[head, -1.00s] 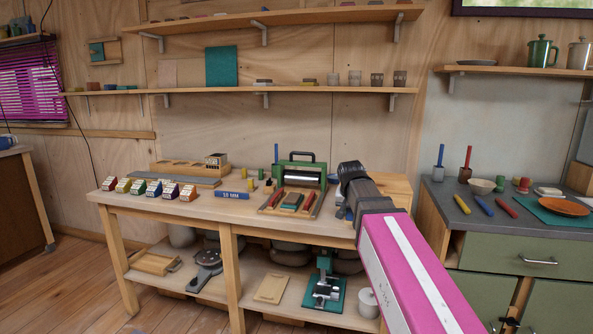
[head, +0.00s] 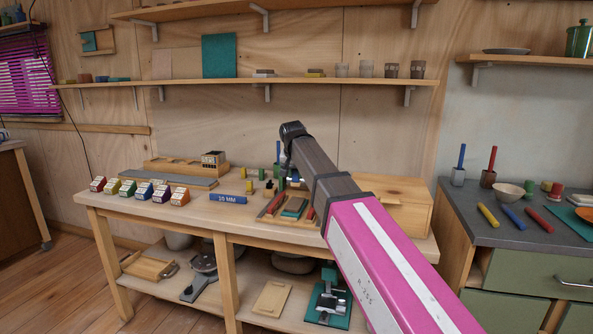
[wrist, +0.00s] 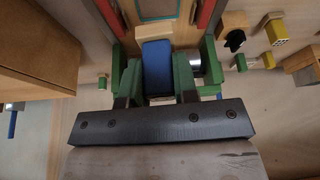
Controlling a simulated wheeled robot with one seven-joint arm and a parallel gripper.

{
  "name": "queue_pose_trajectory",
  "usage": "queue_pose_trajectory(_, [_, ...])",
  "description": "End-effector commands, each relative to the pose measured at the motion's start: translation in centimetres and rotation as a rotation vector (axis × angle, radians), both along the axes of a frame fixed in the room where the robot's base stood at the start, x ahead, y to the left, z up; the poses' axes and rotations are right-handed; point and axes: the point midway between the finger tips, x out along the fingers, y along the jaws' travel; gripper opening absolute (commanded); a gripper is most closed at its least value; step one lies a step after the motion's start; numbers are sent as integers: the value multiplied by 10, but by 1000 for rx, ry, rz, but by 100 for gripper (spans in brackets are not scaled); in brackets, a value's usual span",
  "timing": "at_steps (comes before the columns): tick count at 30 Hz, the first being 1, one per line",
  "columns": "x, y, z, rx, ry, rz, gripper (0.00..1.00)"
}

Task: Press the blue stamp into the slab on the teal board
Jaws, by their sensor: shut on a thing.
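In the wrist view my gripper (wrist: 158,72) is shut on a blue block (wrist: 157,65), taken to be the blue stamp, between two green finger-like pieces. The block's underside is hidden. In the head view the slab and board (head: 293,207) lie in a wooden tray on the bench, between red bars. I cannot tell the stamp's height above the bench.
Green press parts (wrist: 209,66) and a silver roller (wrist: 195,61) stand close beside the gripper. A wooden box (head: 400,207) is right of the tray. Small coloured blocks (head: 144,190) line the bench's left. A blue 10 MM bar (head: 228,198) lies left of the tray.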

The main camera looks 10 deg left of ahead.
Motion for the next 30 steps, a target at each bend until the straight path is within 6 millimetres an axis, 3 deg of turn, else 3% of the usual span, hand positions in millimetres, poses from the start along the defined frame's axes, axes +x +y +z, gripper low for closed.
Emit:
queue_pose_trajectory(8, [0,4,-6,0,0,2,12])
queue_pose_trajectory(24, [0,3,-53,-1,1,3,12])
queue_pose_trajectory(30, [0,3,-58,0,-1,2,12])
